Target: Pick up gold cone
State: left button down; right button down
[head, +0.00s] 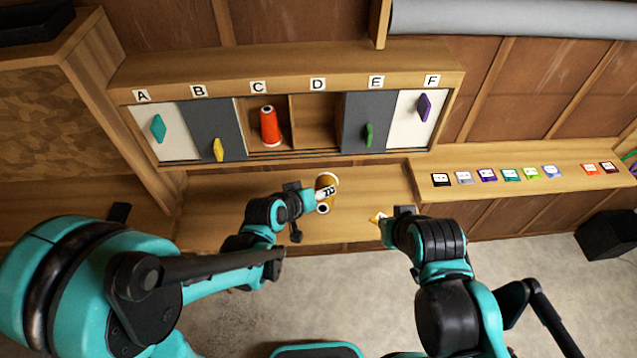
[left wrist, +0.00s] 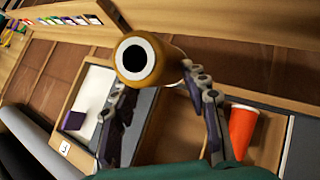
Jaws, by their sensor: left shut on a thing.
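My right gripper (head: 392,217) is at the bench's front edge beside a small gold card (head: 378,217). Its fingers are mostly hidden, so I cannot tell whether it holds the card.
The cabinet has compartments labelled A to F. Behind C stands an orange cone (head: 269,127); D's compartment (head: 314,122) is open and empty. Sliding doors with coloured handles cover the others. Several coloured cards lie on the right shelf (head: 560,184). Bare bench (head: 225,205) is left of my left gripper.

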pick_arm(q)
jog(key=shift+w+r+g+p, duration=0.1)
jog(key=shift+r+g+p, duration=0.4)
jog(key=shift+g, duration=0.3)
jog(key=shift+f+n+g+p, duration=0.2)
jog(key=shift+n+g+p, duration=0.2)
jog(key=shift+g, duration=0.2)
jog(key=g, duration=0.3)
jog(key=shift+f+n+y, duration=0.25)
jog(key=shift+n+y, duration=0.05)
jog(key=shift+n, duration=0.1)
jog(key=shift+w+f+g, duration=0.1)
jog(key=shift+f+g, duration=0.05)
jog(key=shift+g, duration=0.55)
jog(key=n+g+b, duration=0.1)
jog(key=g, duration=0.1)
jog(key=shift+f+g+b, duration=0.15)
jog(key=shift+g+b, duration=0.2)
jog(key=shift+g, duration=0.05)
jog(key=shift+n+g+b, duration=0.4)
jog(key=shift+g+b, duration=0.25)
jog(key=shift+g, duration=0.55)
jog(key=shift+s+r, duration=0.2)
pick_arm(e)
jog(key=shift+f, duration=0.1)
